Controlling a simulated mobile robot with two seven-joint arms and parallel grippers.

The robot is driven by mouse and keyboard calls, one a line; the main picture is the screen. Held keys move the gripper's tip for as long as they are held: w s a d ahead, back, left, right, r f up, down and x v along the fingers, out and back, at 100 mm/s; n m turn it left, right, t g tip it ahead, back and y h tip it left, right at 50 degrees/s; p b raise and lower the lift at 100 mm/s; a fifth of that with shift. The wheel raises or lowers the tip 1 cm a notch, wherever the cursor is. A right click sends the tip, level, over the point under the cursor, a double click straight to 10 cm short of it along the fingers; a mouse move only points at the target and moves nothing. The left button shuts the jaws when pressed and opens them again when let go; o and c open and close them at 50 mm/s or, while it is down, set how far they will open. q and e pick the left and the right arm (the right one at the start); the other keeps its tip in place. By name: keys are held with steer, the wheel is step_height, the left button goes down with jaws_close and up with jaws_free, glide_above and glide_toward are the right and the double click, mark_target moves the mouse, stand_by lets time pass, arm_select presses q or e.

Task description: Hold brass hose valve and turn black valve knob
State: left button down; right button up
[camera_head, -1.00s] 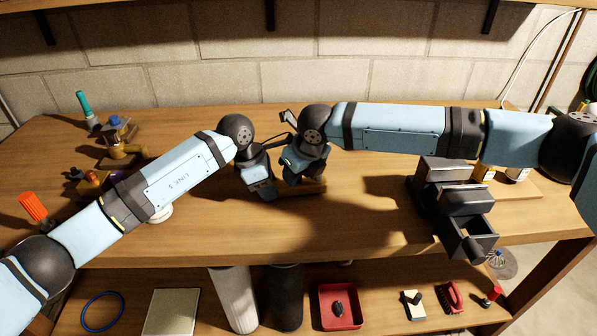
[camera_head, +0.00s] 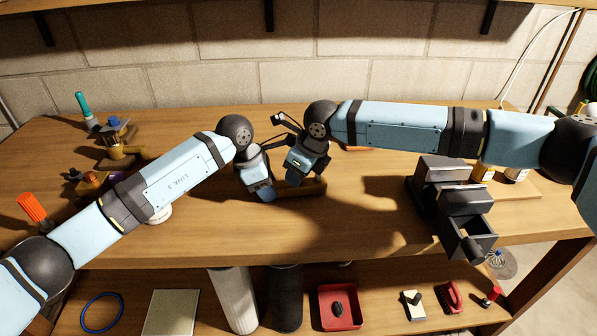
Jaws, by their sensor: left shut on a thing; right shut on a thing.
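A brass-coloured body, seemingly the brass hose valve (camera_head: 312,187), lies at the middle of the bench and extends right from beneath my grippers. My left gripper (camera_head: 268,192) points down at its left end and is shut. My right gripper (camera_head: 293,178) comes down over it from above, close beside the left one, and is also shut. The gripper bodies hide both contacts. I cannot make out the black valve knob, which is hidden between or under the grippers.
A brass fitting with a blue top (camera_head: 116,137) and a teal-handled tool (camera_head: 86,108) stand at the back left. An orange-handled tool (camera_head: 33,207) is at the left edge. The front middle of the bench (camera_head: 330,235) is clear. A red tray (camera_head: 340,306) sits on the lower shelf.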

steer(key=o, duration=0.8)
steer(key=shift+c, duration=0.2)
steer(key=v, duration=1.2)
arm_select(q)
steer(key=c, duration=0.6)
jaws_free()
